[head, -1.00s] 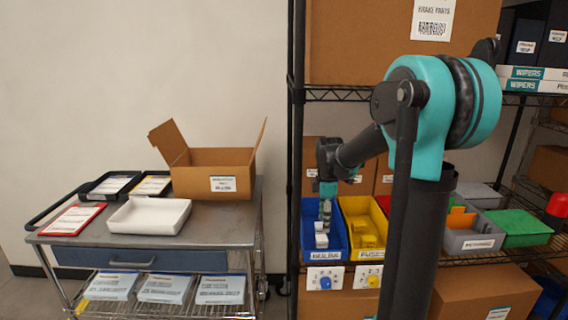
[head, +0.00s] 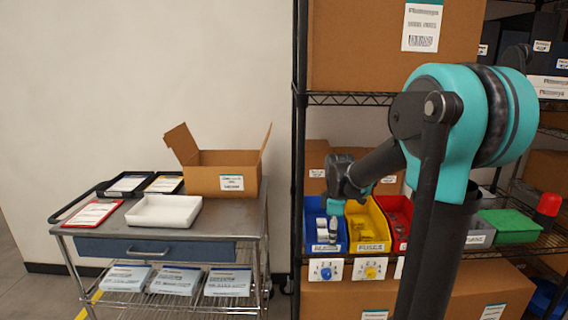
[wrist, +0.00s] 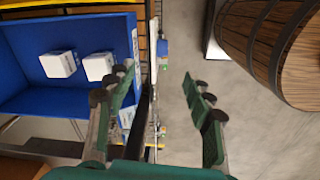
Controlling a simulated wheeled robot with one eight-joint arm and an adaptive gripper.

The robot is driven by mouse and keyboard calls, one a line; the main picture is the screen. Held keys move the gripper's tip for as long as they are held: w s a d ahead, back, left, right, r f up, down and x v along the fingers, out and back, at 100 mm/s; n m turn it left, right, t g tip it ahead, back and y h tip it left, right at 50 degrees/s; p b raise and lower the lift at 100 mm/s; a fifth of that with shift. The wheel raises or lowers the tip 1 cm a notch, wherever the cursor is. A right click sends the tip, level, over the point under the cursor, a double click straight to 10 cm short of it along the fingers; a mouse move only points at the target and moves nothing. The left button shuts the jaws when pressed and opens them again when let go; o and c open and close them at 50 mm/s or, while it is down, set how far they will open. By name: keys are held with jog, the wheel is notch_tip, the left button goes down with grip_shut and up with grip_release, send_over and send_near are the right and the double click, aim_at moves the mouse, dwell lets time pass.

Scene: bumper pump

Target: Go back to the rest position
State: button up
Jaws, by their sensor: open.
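My gripper (head: 335,207) is at the blue bin (head: 311,243) on the wire shelf, in front of its right part in the head view. In the wrist view my gripper (wrist: 163,82) is open, its green-padded fingers wide apart with nothing between them. The blue bin (wrist: 25,85) lies to the left there, beside the left finger. Small white boxes (wrist: 98,66) lie in the bin. The exact gap between fingers and bin rim cannot be told.
A yellow bin (head: 373,247) and a red bin (head: 401,246) stand right of the blue one. A cart with a white tray (head: 163,211) and open cardboard box (head: 228,184) stands left. A wooden barrel (wrist: 265,45) shows at right in the wrist view, over open floor.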

jog(key=s+d+f+m+t, duration=0.1)
jog(key=s+f+m, duration=0.3)
jog(key=s+m, duration=0.3)
jog(key=s+d+f+m+t, duration=0.2)
jog(key=s+f+m, duration=0.2)
jog(key=s+m, duration=0.4)
jog(key=s, duration=0.3)
jog(key=shift+s+d+f+m+t, duration=0.15)
jog(key=shift+s+f+m+t, duration=0.15)
jog(key=shift+f, duration=0.1)
jog(key=shift+c, duration=0.5)
